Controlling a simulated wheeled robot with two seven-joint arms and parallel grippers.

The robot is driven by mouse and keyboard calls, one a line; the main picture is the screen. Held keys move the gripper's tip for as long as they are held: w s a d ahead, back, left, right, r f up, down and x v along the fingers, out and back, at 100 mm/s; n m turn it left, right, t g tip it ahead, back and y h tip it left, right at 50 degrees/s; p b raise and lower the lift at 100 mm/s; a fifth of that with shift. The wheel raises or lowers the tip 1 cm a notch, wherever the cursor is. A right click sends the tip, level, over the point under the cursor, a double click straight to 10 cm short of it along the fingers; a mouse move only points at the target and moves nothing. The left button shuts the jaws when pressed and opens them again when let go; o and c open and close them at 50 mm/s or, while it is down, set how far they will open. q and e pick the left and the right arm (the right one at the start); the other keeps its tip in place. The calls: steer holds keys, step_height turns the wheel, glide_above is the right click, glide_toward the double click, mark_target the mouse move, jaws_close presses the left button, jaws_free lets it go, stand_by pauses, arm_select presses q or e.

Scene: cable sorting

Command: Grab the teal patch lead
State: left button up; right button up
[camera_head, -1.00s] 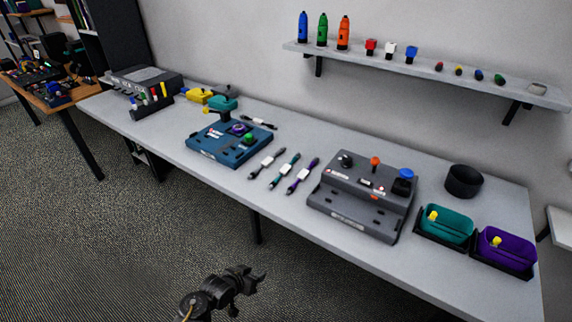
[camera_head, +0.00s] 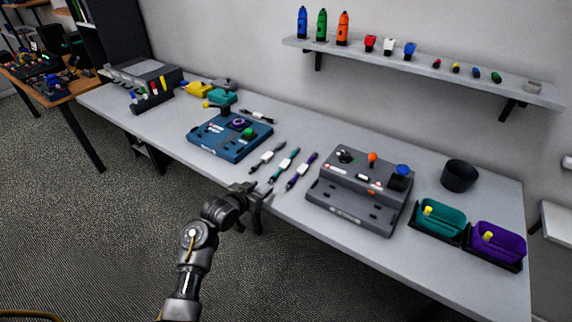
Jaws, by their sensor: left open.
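The teal patch lead (camera_head: 284,164) lies on the table between a grey lead (camera_head: 267,157) on its left and a purple lead (camera_head: 301,171) on its right. All three have a white label around the middle. My left gripper (camera_head: 265,193) is open and empty at the table's front edge, just short of the near end of the teal lead. From this angle I cannot tell its height above the table. My right gripper is not in view.
A blue device (camera_head: 229,137) stands left of the leads, and a dark grey console (camera_head: 360,192) stands to the right. A teal bin (camera_head: 441,221) and a purple bin (camera_head: 497,243) are at the right end. Another dark lead (camera_head: 257,116) lies behind the blue device.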

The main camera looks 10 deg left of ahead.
mark_target(271, 180)
arm_select(q)
steer(key=shift+r+p+x, duration=0.1)
steer(key=shift+p+x, duration=0.15)
steer(key=shift+x, duration=1.15)
steer(key=shift+r+p+x, duration=0.15)
steer(key=shift+p+x, duration=0.1)
steer(key=shift+x, duration=1.15)
steer(key=shift+w, duration=0.15)
jaws_close()
steer(key=shift+a+r, duration=0.1)
